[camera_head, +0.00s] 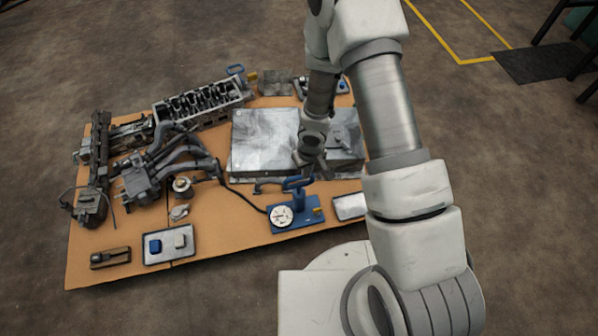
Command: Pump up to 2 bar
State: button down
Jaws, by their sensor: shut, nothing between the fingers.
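A small blue pump (298,204) with an upright blue body and a blue handle on top (297,184) stands near the front edge of the orange-brown table. A round white gauge (281,215) sits at the left of its blue base. Its reading is too small to tell. A dark hose (238,194) runs from the pump to the left and back. My gripper (311,170) points down just above and behind the pump handle, shut and with nothing held. Whether it touches the handle cannot be told.
Dark engine parts (150,175) and a cylinder head (203,103) fill the left and back of the table. A grey metal plate (262,138) lies behind the pump. A tray (170,245) with a blue block and a pale block lies front left. Orange tabletop is bare between the tray and pump.

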notch_tip(320, 180, up, 7)
jog(key=p, duration=0.2)
jog(key=shift+s+d, duration=0.15)
jog(key=shift+s, duration=0.2)
jog(key=shift+f, duration=0.1)
dwell(1.4)
